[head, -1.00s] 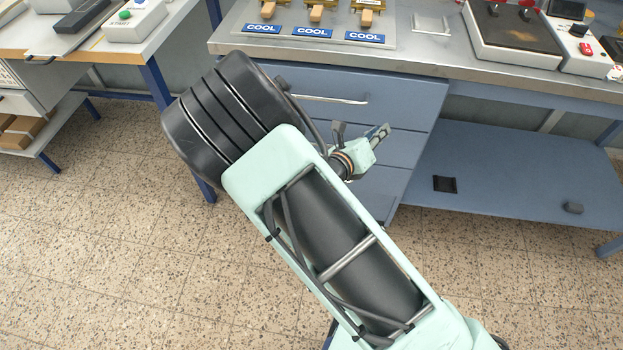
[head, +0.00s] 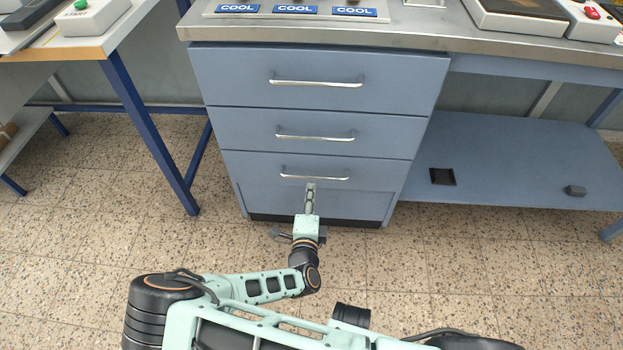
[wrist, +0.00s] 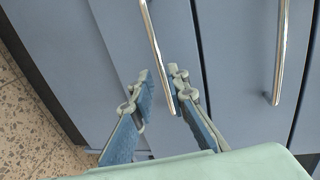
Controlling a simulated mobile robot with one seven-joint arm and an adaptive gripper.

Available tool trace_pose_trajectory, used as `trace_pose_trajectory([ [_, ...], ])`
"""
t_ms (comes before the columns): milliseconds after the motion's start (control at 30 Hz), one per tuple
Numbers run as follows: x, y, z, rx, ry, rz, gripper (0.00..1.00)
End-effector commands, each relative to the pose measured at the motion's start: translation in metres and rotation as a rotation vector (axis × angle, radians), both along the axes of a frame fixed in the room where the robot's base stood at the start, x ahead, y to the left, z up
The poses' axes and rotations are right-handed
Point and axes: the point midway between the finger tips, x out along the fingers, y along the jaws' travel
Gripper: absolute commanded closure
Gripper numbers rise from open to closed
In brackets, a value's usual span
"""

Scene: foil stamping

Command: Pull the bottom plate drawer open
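The bottom drawer (head: 250,170) is the lowest of three blue-grey drawers and sits closed, flush with the cabinet front. Its silver bar handle (head: 340,177) runs across its upper part. My gripper (head: 311,186) points at this drawer, its tips at or just below the middle of the handle. In the wrist view the picture is turned, and the bottom handle (wrist: 152,35) runs down between the two fingertips of my gripper (wrist: 162,76). The fingers are apart with nothing clamped. I cannot tell whether they touch the handle or how deep they reach.
The middle drawer (head: 240,128) and top drawer (head: 230,80) above are closed. A blue lower shelf (head: 510,170) with a small dark block (head: 575,190) lies to the right. A blue table leg (head: 150,130) stands to the left. The speckled floor in front is clear.

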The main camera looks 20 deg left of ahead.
Motion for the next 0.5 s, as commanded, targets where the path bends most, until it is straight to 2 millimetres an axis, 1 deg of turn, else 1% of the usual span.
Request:
trace_pose_trajectory([
  [33, 0.011, 0.001, -0.006, 0.002, -0.002, -0.003, 0.85],
  [100, 0.024, 0.005, -0.008, 0.003, -0.001, -0.003, 0.85],
  [300, 0.056, 0.013, -0.015, 0.002, -0.001, -0.002, 0.85],
  [400, 0.066, 0.015, -0.016, 0.001, 0.0, -0.003, 0.85],
  [500, 0.072, 0.017, -0.017, 0.002, 0.0, -0.002, 0.85],
])
